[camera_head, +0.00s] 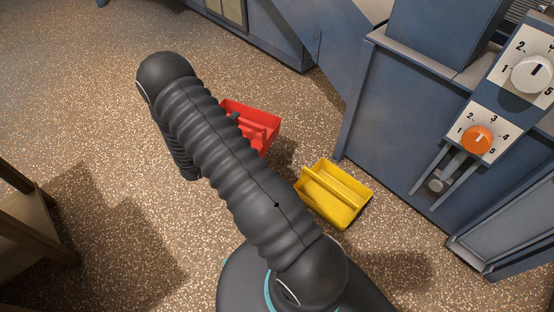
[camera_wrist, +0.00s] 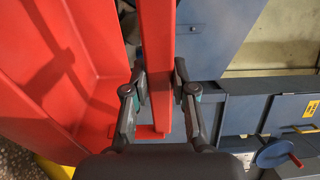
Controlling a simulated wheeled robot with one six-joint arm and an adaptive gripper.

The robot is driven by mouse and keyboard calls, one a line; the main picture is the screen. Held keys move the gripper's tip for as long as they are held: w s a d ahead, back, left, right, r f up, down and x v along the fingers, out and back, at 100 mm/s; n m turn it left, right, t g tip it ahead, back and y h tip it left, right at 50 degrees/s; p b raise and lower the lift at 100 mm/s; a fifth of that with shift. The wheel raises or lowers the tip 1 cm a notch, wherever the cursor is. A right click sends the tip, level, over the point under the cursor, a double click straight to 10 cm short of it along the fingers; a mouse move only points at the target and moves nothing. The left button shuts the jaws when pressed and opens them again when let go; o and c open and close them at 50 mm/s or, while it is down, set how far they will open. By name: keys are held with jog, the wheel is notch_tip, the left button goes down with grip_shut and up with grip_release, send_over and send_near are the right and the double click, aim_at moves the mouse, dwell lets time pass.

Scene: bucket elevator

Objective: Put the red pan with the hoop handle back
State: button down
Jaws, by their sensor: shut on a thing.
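The red pan shows in the head view (camera_head: 262,112), partly hidden behind my arm, beyond the yellow pan. In the wrist view the red pan (camera_wrist: 45,70) fills the left side, and its straight red handle bar (camera_wrist: 158,50) runs down the middle. My gripper (camera_wrist: 160,80) is shut on this bar, with one finger on each side. In the head view my arm hides most of the grip. I cannot tell whether the pan is clear of the floor.
A yellow pan (camera_head: 333,193) with a handle bar stands on the speckled floor beside the blue machine (camera_head: 385,120). The machine carries an orange knob (camera_head: 478,139) and a white knob (camera_head: 531,74). A wooden stand (camera_head: 30,225) is at left. Open floor lies between.

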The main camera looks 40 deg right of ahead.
aim_at(264, 117)
jog(key=d+f+g, duration=0.1)
jog(key=d, duration=0.3)
jog(key=d+f+m+g+b, duration=0.1)
jog(key=d+f, duration=0.1)
jog(key=d, duration=0.1)
jog(key=d+f+m+h, duration=0.1)
jog(key=d, duration=0.3)
jog(key=shift+s+d+f+g+b, duration=0.15)
jog(key=shift+s+d+g+b, duration=0.15)
jog(key=shift+g+b, duration=0.1)
jog(key=s+d+f+m+g+b, duration=0.1)
jog(key=s+d+f+g, duration=0.1)
jog(key=d, duration=0.5)
jog(key=s+d+f+m+g+b, duration=0.1)
jog(key=s+d+f+g, duration=0.1)
jog(key=d, duration=0.4)
jog(key=shift+h, duration=0.4)
jog(key=a+f, duration=0.2)
jog(key=a, duration=0.1)
jog(key=w+a+f, duration=0.1)
jog(key=a+f, duration=0.1)
jog(key=a, duration=0.2)
jog(key=w+a+f+b, duration=0.1)
jog(key=a+f, duration=0.2)
jog(key=a, duration=0.1)
jog(key=shift+a, duration=0.15)
jog(key=shift+f+b, duration=0.45)
jog(key=shift+f, duration=1.5)
